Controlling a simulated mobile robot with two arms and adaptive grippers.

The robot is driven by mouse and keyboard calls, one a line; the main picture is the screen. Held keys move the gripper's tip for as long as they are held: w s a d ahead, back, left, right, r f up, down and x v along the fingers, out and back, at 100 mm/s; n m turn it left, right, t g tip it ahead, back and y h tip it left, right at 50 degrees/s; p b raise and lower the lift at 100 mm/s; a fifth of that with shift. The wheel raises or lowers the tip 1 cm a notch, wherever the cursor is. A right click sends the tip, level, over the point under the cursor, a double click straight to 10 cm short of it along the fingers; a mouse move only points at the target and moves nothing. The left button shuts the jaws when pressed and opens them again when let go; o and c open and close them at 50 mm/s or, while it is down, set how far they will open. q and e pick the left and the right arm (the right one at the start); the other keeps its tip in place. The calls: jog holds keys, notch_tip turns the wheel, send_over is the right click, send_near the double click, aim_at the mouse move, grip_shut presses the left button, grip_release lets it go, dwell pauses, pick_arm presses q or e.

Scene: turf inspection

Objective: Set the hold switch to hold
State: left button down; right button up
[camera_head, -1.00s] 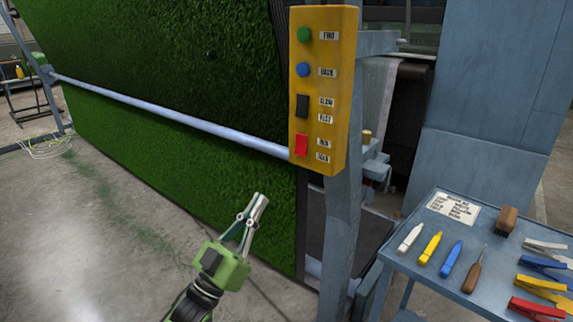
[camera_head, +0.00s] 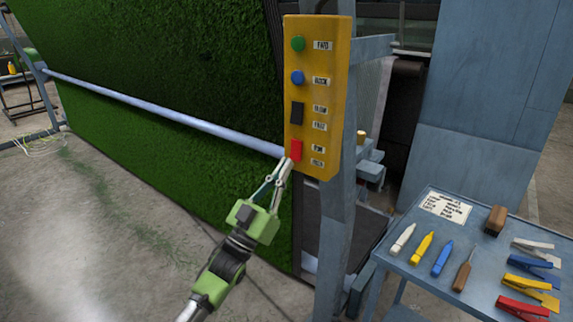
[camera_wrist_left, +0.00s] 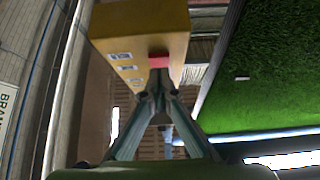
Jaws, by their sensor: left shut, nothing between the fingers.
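The yellow control box (camera_head: 337,100) hangs on a grey-blue post. It carries a green button (camera_head: 298,44), a blue button (camera_head: 298,77), a black rocker switch (camera_head: 297,112) and, lowest, a red switch (camera_head: 296,150), each with small white labels too blurred to read surely. My left gripper (camera_head: 287,164) is shut and empty, its tips at the lower edge of the red switch. In the left wrist view the closed fingertips (camera_wrist_left: 158,77) overlap the red switch (camera_wrist_left: 158,62) on the yellow box (camera_wrist_left: 130,32); whether they touch cannot be told. My right gripper is out of view.
A blue-grey cart (camera_head: 405,248) at the right holds markers, a brush, clips and a paper card (camera_head: 446,207). Green turf (camera_head: 150,60) hangs behind a long pale bar (camera_head: 165,112) at the left. The concrete floor at the lower left is clear.

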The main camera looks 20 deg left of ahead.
pick_arm(q)
jog(key=shift+w+d, duration=0.2)
jog(key=shift+w, duration=0.4)
jog(key=shift+f, duration=0.1)
jog(key=shift+w+d+f+b, duration=0.15)
jog(key=shift+w+f+b, duration=0.2)
jog(key=shift+b, duration=0.5)
jog(key=shift+r+p, duration=0.2)
jog(key=shift+p, duration=0.15)
